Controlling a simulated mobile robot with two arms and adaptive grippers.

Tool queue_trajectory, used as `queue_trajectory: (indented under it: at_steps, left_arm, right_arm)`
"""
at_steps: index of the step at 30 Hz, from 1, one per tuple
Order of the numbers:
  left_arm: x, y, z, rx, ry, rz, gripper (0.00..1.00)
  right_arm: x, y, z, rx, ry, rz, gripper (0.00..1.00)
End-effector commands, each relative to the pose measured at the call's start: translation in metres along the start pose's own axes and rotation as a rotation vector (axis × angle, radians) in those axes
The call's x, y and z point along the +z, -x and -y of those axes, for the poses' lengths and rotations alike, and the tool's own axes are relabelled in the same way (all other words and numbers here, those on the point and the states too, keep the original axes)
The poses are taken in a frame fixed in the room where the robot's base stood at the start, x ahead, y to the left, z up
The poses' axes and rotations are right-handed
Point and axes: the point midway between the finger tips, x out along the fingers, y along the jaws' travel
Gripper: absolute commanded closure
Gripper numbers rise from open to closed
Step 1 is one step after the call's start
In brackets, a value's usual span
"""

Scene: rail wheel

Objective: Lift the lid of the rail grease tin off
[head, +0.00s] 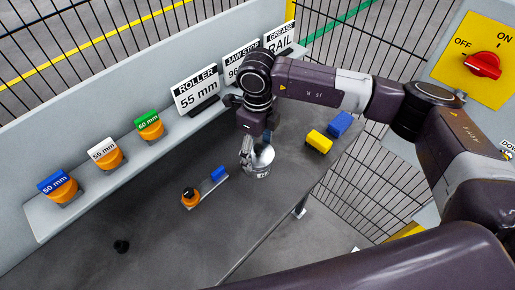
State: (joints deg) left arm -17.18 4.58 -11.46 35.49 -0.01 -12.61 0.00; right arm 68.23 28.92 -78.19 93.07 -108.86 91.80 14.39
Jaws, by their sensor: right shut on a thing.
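The rail grease tin (262,168) is a small silvery round tin standing on the grey bench, right of the bench's middle. A pale rounded top, which looks like its lid (264,155), shows at its upper side. My right gripper (248,160) reaches down from above and is shut at the tin's left upper edge. The fingers hide part of the tin, and I cannot tell whether the lid is apart from the body. My left gripper is not in view.
A small rail with an orange roller (191,197) and blue block (218,174) lies left of the tin. Yellow (319,141) and blue (340,124) blocks stand to the right. Orange rollers and signs line the back shelf (125,172). The front bench is mostly clear.

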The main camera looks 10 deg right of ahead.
Motion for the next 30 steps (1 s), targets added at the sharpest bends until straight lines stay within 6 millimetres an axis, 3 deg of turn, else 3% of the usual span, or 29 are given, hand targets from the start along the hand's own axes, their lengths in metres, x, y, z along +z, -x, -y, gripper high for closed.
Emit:
queue_trajectory:
  at_steps: [18,30]
  left_arm:
    - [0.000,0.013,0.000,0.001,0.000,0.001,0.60]
    - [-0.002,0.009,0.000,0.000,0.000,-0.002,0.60]
  right_arm:
    - [0.000,0.038,0.000,-0.001,0.000,0.000,0.60]
    - [0.000,0.041,0.003,-0.002,-0.007,0.001,0.60]
